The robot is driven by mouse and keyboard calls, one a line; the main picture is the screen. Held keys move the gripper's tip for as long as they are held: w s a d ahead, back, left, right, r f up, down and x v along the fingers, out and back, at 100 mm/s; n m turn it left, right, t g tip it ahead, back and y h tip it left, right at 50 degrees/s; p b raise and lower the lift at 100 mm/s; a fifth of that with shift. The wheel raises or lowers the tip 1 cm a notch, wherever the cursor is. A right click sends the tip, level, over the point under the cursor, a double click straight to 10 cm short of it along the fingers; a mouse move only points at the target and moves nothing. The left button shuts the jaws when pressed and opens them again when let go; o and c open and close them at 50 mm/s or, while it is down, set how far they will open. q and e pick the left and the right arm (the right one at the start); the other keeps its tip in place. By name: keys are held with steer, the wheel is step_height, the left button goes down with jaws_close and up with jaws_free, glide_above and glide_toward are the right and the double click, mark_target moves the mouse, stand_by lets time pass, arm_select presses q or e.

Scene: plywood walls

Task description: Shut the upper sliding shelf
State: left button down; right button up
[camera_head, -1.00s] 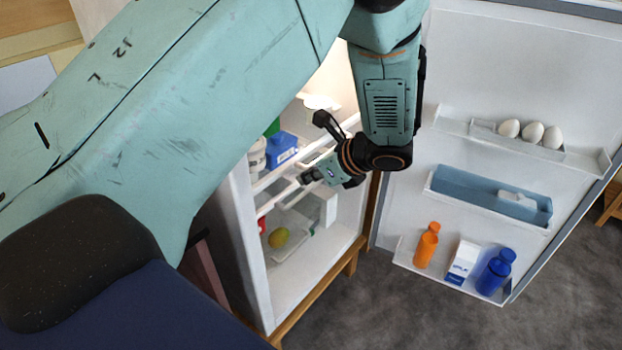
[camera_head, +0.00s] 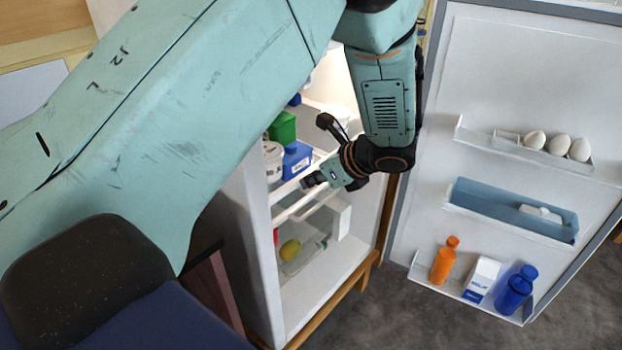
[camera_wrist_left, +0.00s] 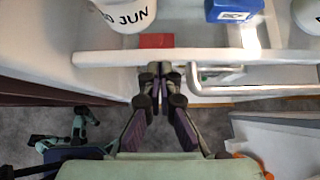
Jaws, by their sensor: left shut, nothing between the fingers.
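The upper sliding shelf (camera_head: 281,192) is a white shelf in the open fridge. It carries a white tub (camera_head: 272,160), a blue box (camera_head: 297,160) and a green box (camera_head: 283,127). Its white front bar (camera_wrist_left: 110,58) crosses the left wrist view, with the tub (camera_wrist_left: 124,14) and blue box (camera_wrist_left: 232,9) behind it. My left gripper (camera_head: 310,182) is shut and empty at this front edge. In the wrist view its fingertips (camera_wrist_left: 160,70) meet the bar's near side; I cannot tell whether they touch. My right gripper is out of view.
The fridge door (camera_head: 530,90) stands wide open at the right, with eggs (camera_head: 557,146) and bottles on its racks. Grey floor is free in front.

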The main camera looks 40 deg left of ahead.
mark_target(281, 164)
arm_select(q)
steer(key=a, duration=0.8)
steer(key=shift+w+a, duration=0.3)
steer(key=shift+a, duration=0.1)
steer(key=shift+p, duration=0.3)
